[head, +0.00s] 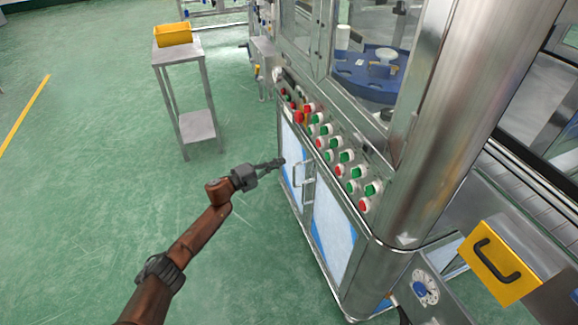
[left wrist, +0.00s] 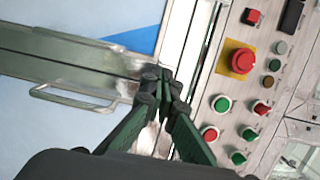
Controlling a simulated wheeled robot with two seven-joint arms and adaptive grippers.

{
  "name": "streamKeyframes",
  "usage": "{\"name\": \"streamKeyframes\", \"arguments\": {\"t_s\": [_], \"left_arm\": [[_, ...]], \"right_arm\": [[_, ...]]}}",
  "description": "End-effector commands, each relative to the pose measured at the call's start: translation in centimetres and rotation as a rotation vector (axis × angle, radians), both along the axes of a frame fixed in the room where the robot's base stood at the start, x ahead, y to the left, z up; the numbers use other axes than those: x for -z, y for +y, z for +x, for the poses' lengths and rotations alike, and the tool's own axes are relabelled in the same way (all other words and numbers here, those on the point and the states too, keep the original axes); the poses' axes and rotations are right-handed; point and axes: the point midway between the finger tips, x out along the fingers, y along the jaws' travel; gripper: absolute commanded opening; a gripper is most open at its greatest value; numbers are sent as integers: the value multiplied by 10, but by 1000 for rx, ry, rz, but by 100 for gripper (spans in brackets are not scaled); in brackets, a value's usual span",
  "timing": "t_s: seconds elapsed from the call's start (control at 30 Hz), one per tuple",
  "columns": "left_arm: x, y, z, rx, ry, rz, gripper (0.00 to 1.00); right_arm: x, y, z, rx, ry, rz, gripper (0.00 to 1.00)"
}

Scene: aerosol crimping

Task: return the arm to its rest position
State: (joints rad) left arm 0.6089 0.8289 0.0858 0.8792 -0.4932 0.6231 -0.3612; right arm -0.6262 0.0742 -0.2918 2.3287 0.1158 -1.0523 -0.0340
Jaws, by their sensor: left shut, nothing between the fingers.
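My left gripper (head: 268,165) is stretched out in front of the steel machine cabinet (head: 333,225), near its control panel. Its fingers are shut and empty. In the left wrist view the closed fingertips (left wrist: 163,88) point toward the panel edge between the cabinet door and the buttons; I cannot tell whether they touch it. The red emergency button on a yellow plate (left wrist: 242,61) is to the right of the fingertips there. It also shows in the head view (head: 299,117). My right gripper is not in view.
The control panel (head: 330,150) carries several red and green buttons. A cabinet door handle (head: 297,175) sticks out close to my left gripper. A small steel table (head: 190,55) with a yellow bin (head: 173,35) stands behind. Green floor (head: 90,190) to the left is free.

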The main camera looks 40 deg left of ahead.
Motion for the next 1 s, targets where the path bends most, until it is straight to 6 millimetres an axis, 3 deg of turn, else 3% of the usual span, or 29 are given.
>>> {"name": "streamKeyframes", "arguments": {"t_s": [0.23, 0.47, 0.57, 0.67, 0.77, 0.87, 1.0], "left_arm": [[2, 18, -7, -1, 2, -1, 0], [3, 18, -7, -1, 4, -2, 0], [19, 11, -11, -10, 23, -22, 0], [59, -5, -25, -39, 76, -74, 0], [116, -30, -51, -92, 158, -164, 0], [173, -58, -87, -159, 252, -269, 0], [242, -99, -149, -260, 390, -420, 0]], "right_arm": [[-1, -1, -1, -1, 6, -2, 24], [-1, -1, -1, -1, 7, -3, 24], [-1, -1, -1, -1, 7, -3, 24], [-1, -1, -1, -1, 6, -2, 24], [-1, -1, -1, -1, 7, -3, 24], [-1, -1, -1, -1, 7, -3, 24], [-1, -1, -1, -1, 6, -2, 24]]}}
